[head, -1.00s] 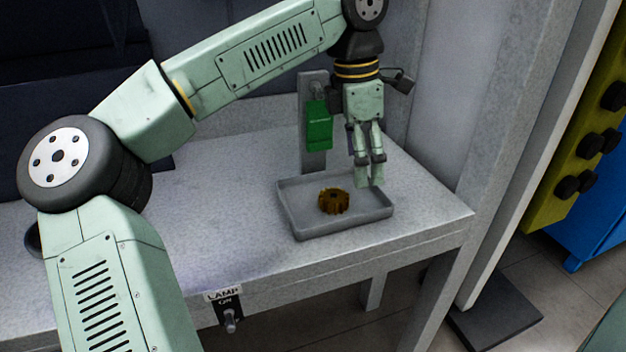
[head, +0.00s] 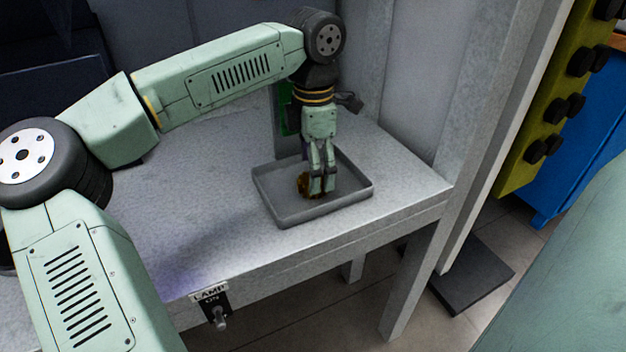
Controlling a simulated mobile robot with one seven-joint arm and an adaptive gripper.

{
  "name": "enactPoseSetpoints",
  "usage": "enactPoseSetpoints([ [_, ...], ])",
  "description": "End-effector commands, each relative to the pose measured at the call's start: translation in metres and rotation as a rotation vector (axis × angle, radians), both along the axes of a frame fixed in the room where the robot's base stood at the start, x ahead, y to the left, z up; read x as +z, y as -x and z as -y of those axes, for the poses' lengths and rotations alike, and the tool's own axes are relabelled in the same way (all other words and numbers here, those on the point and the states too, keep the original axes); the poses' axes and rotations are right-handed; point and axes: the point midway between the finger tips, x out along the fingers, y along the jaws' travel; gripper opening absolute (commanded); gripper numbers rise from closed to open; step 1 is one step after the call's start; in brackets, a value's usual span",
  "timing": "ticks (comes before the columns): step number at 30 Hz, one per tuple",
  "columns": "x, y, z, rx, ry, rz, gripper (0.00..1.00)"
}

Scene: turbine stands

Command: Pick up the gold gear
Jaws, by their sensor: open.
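The gold gear (head: 302,184) lies in a shallow grey tray (head: 284,217) on the workbench. My gripper (head: 321,188) points straight down inside the tray's outline, and its fingers cover the right part of the gear. The jaws are open. The fingertips are low, at about the gear's height in the picture. I cannot tell whether the fingers straddle the gear, touch it or stand just in front of it.
The tray sits near the right end of the grey bench (head: 200,226). A green part on an upright stand (head: 287,110) is behind my gripper. A lamp switch (head: 217,312) is on the bench's front edge. The bench left of the tray is clear.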

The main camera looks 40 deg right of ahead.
Motion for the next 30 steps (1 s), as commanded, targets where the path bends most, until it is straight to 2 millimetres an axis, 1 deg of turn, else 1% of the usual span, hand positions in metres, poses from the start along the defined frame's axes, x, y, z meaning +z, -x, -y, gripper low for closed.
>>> enactPoseSetpoints([
  [3, -0.017, 0.001, 0.0, -0.002, -0.001, -0.002, 0.72],
  [5, -0.022, 0.001, 0.0, -0.002, -0.001, -0.002, 0.72],
  [11, -0.025, 0.001, 0.001, -0.001, 0.0, 0.0, 0.72],
  [12, -0.025, 0.001, 0.001, -0.001, 0.0, 0.0, 0.71],
  [30, -0.024, 0.001, 0.001, -0.001, 0.001, 0.0, 0.31],
])
